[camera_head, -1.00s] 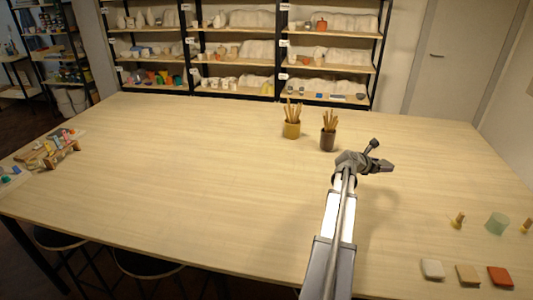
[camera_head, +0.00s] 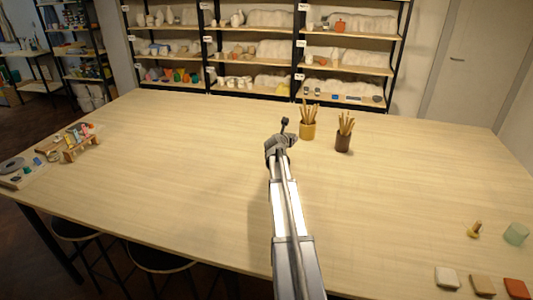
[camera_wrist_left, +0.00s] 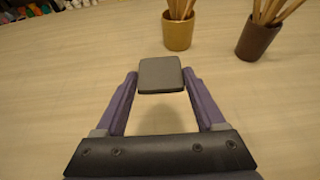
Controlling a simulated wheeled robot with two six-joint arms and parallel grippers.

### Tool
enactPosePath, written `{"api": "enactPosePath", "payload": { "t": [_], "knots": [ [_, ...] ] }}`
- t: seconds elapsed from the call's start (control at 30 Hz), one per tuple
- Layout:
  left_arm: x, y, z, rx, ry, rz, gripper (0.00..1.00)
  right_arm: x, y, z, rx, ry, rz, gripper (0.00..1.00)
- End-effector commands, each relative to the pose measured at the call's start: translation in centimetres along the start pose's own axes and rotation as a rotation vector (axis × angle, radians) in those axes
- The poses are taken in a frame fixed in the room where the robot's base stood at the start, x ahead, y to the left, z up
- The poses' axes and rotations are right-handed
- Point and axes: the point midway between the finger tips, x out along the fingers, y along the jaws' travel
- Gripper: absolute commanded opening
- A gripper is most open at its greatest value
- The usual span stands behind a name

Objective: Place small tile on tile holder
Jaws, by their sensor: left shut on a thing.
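My left gripper (camera_wrist_left: 161,84) is shut on a small dark grey square tile (camera_wrist_left: 160,73), held between its two fingertips above the table in the left wrist view. In the head view the left gripper (camera_head: 281,143) is over the middle of the table, left of the pots, and the tile cannot be made out there. A wooden rack (camera_head: 82,151) with coloured pieces, likely the tile holder, stands at the table's left end, well away from the gripper. My right gripper is not in view.
A yellow pot (camera_head: 308,131) and a brown pot (camera_head: 343,140), both with wooden tools, stand beyond the gripper. White (camera_head: 446,277), tan (camera_head: 483,285) and orange (camera_head: 516,288) tiles lie at front right, near a green cup (camera_head: 516,234). The table between gripper and rack is clear.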

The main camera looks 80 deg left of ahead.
Motion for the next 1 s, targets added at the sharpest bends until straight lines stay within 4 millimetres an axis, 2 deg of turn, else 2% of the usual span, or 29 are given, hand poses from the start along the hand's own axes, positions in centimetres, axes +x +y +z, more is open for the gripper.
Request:
{"api": "enactPosePath", "payload": {
  "t": [0.1, 0.37, 0.47, 0.8, 1.0],
  "knots": [
    [-0.1, 1.4, 0.0, -0.01, -0.002, 0.021, 0.13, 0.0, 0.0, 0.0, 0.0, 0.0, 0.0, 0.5],
    [0.0, 1.8, -0.4, -0.012, -0.002, 0.026, 0.13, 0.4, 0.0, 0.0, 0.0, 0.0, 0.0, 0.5],
    [0.3, 1.7, -1.2, -0.012, -0.002, 0.026, 0.13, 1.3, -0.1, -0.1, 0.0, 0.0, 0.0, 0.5],
    [2.2, 1.7, -5.7, -0.011, -0.002, 0.025, 0.13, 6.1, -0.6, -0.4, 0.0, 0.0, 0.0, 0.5],
    [2.3, 1.7, -5.9, -0.011, -0.002, 0.025, 0.13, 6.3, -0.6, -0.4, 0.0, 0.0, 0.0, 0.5]
  ]
}}
